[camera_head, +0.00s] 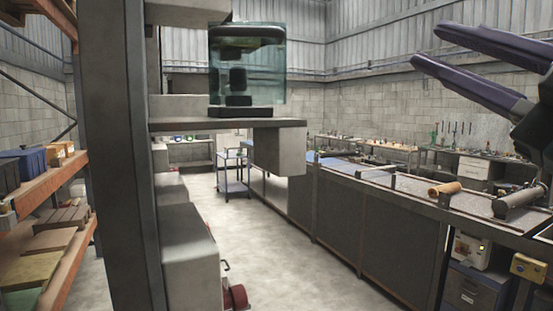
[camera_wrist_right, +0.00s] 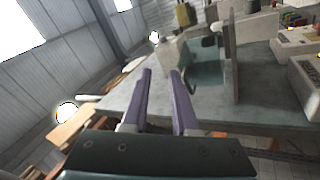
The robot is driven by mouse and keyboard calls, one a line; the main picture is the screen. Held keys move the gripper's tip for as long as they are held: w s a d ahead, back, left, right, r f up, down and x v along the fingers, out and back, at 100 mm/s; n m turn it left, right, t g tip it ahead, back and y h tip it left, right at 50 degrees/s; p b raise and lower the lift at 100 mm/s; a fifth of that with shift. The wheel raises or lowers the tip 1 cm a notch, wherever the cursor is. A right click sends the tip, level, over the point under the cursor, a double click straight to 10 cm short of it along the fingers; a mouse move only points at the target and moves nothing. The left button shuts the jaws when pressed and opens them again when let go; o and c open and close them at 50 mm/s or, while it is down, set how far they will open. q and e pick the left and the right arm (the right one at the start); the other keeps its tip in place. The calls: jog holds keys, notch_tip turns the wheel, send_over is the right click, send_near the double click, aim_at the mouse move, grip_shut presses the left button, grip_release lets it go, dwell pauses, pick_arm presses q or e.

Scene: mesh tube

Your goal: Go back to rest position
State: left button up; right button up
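My right gripper (camera_head: 428,45) is at the upper right of the head view, raised above the long workbench. Its two purple fingers are apart with nothing between them. The right wrist view also shows the fingers (camera_wrist_right: 159,72) apart and empty, with a grey table top beyond them. My left gripper is not in view.
A long workbench (camera_head: 350,178) runs along the right, with a brown roll (camera_head: 444,189) and a dark grey cylinder (camera_head: 517,199) on it. A machine with a clear glass-like enclosure (camera_head: 265,75) stands at centre left. An orange shelf rack (camera_head: 58,180) is at the left.

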jog(key=s+d+f+m+g+h, duration=0.1)
jog(key=d+f+m+g+h, duration=0.2)
jog(key=f+m+h, duration=0.5)
jog(key=s+d+f+m+g+h, duration=0.25)
jog(key=f+m, duration=0.25)
jog(key=f, duration=0.6)
jog(key=s+a+f+m+g+y, duration=0.1)
jog(key=s+a+f+m+g, duration=0.15)
jog(key=s+f+g, duration=1.2)
jog(key=s+r+t+p, duration=0.1)
jog(key=s+r+p, duration=0.1)
jog(key=r+p, duration=0.6)
jog(key=s+r+t+p, duration=0.1)
jog(key=s+r+p, duration=0.1)
jog(key=r+p, duration=0.7)
jog(key=shift+d+r+t+p, duration=0.2)
jog(key=shift+d+t+p, duration=0.1)
jog(key=shift+p, duration=0.1)
